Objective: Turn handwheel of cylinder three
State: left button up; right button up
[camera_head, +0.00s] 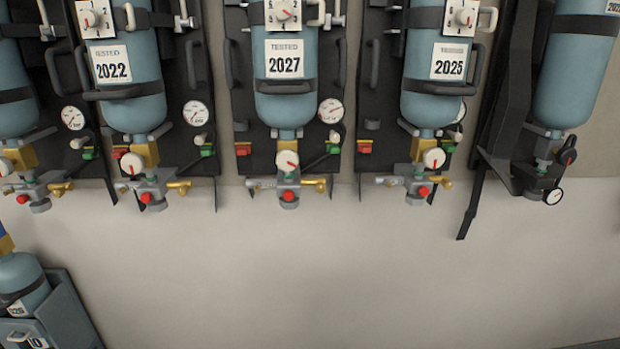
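Several blue cylinders hang in black wall frames. The middle one (286,88) has a label reading 2027, the one left of it (128,68) reads 2022 and the one right of it (430,72) reads 2025. I see no number marking cylinder three. Below each of these three is a brass valve with a round gauge and a small red knob: middle knob (288,196), left knob (146,198), right knob (423,191). I cannot tell which part is the handwheel. Neither of my grippers is in view.
A blue cylinder (22,280) in a grey-blue holder (72,310) is at lower left. The pale surface (300,270) below the sets is clear.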

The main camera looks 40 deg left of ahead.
aim_at(288, 159)
jog(key=z, duration=1.95)
jog(key=k, duration=0.75)
jog(key=u, duration=1.5)
